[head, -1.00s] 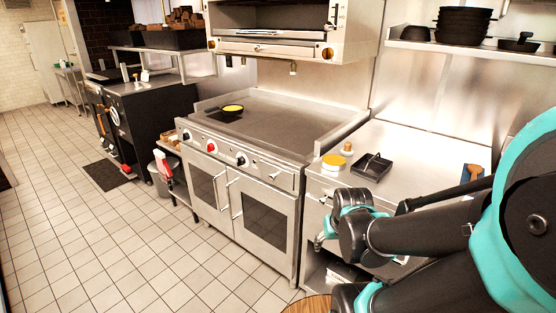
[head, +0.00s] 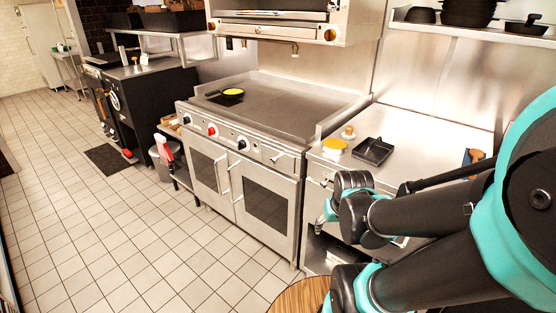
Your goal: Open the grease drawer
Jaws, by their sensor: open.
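The steel griddle range (head: 290,110) stands in the middle of the head view, with several knobs along its front panel. At the right end of that panel is a small front with a handle (head: 283,156), which looks like the grease drawer and sits flush, closed. My gripper (head: 322,226) is at the right, in front of the counter beside the range. It is apart from the drawer handle, lower and to its right. The wrist hides much of it; it is open, and no held object shows.
Two oven doors (head: 266,203) with upright handles lie below the panel. The steel counter (head: 400,135) holds a yellow-topped tub (head: 334,146) and a black tray (head: 373,151). A round wooden top (head: 300,296) stands low in front.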

